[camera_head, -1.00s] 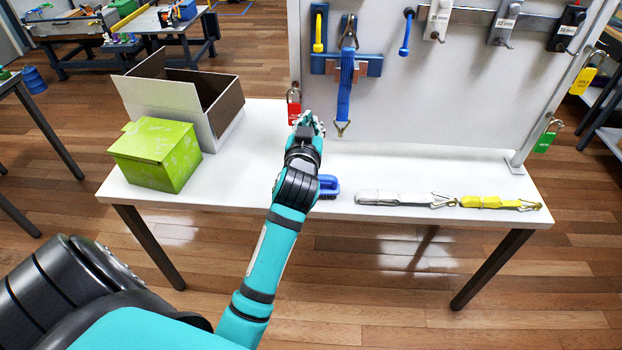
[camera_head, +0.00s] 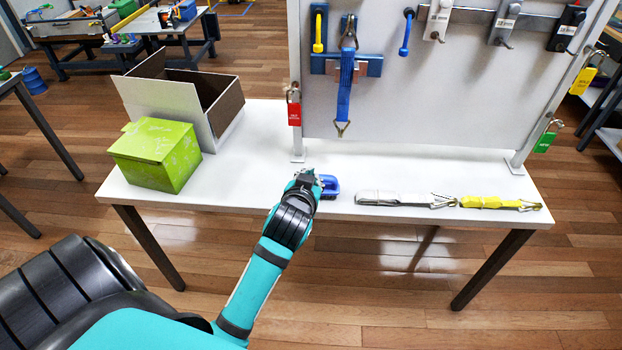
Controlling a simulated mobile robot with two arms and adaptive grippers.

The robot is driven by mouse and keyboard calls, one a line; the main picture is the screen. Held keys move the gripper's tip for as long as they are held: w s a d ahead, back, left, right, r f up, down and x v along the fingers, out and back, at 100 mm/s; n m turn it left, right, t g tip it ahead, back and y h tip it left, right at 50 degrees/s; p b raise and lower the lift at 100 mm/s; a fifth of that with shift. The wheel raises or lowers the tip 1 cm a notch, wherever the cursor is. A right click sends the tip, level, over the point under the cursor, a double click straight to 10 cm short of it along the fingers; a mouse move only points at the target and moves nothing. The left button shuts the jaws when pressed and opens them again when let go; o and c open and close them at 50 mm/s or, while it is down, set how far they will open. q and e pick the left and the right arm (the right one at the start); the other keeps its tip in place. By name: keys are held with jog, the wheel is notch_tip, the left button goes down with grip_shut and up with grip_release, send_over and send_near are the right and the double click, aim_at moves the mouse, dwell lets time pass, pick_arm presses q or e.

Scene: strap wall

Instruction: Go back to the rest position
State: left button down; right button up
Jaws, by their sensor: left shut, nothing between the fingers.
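I cannot tell whether the gripper touches the brush. My right gripper does not show.
A blue strap (camera_head: 344,95) hangs on the upright panel (camera_head: 420,100) behind. A grey strap (camera_head: 395,198) and a yellow strap (camera_head: 490,202) lie along the front edge. A green box (camera_head: 155,155) and an open carton (camera_head: 215,115) stand at left.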

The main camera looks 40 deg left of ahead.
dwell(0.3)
